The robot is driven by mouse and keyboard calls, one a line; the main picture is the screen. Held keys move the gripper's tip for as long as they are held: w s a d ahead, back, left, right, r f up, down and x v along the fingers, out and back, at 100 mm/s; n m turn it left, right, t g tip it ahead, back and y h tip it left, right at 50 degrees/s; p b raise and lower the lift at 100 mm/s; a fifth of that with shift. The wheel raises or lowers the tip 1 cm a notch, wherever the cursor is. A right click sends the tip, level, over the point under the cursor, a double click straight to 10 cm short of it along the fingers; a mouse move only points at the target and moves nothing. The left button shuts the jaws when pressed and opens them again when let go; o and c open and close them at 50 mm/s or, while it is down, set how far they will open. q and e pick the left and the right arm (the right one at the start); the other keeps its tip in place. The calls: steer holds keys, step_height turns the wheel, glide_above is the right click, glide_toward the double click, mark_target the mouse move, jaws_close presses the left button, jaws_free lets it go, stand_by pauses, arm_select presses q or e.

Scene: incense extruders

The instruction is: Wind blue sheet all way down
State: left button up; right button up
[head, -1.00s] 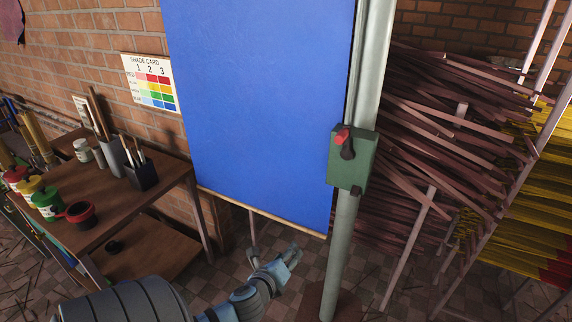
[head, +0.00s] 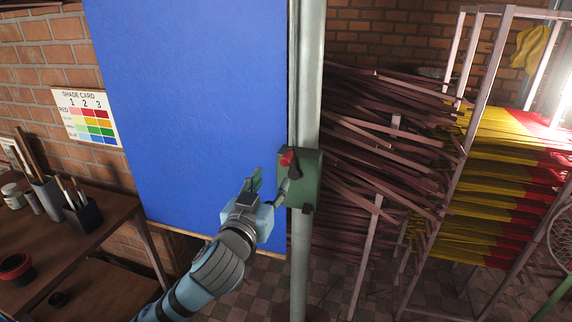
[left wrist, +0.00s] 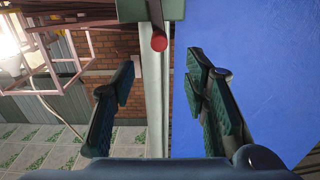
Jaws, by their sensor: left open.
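The blue sheet (head: 190,110) hangs in the head view from above the frame down to a thin wooden bar at its lower edge. On the grey post (head: 306,70) at its right is a green box (head: 306,180) with a dark crank and a red knob (head: 287,158). My left gripper (head: 268,186) is open, just left of the box and in front of the sheet's right edge. In the left wrist view the red knob (left wrist: 159,41) shows beyond and between the spread fingers, with nothing gripped. The blue sheet (left wrist: 250,75) fills the right side there. My right gripper is not in view.
A brown table (head: 105,225) with brush pots and a red-rimmed pot stands at the left. A shade card (head: 86,117) is on the brick wall. Racks of dark sticks (head: 375,150) and yellow-red sticks (head: 490,190) stand right of the post.

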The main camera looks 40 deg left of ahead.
mark_target(284, 163)
arm_select(q)
steer(key=x, duration=1.2)
steer(key=shift+w+f, duration=0.15)
steer(key=shift+w, duration=0.15)
jaws_close()
